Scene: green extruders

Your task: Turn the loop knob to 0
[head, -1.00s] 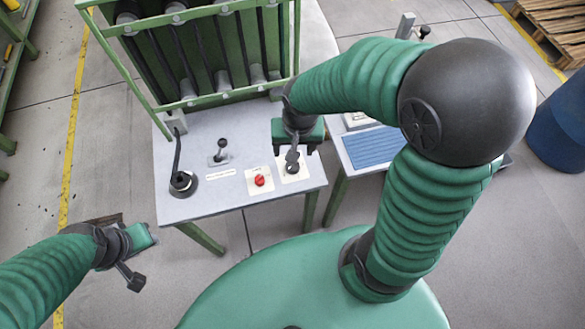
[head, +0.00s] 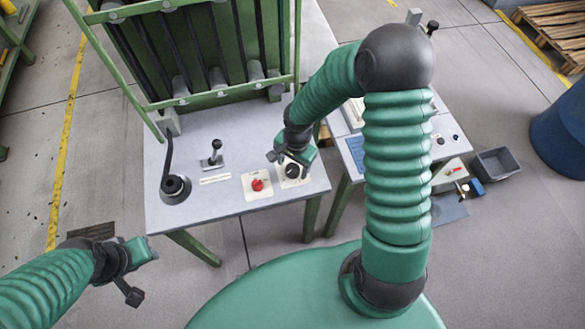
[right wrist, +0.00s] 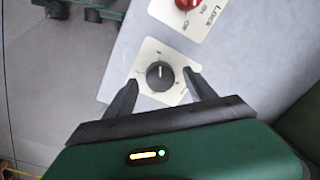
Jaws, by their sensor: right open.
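A black round knob (head: 293,171) with a white pointer mark sits on a square cream plate at the table's front right corner. It also shows in the right wrist view (right wrist: 160,76). A red knob (head: 258,184) on its own plate is just left of it, and also shows at the top of the right wrist view (right wrist: 187,3). My right gripper (right wrist: 160,82) is open, with one finger on each side of the black knob; contact is not clear. My left gripper (head: 142,250) is away at the lower left, its jaws unclear.
The grey table (head: 225,135) also carries a black lever (head: 213,156) and a tall handle on a round base (head: 175,187). A green frame machine (head: 210,60) stands behind. A second table and a grey bin (head: 495,165) are to the right.

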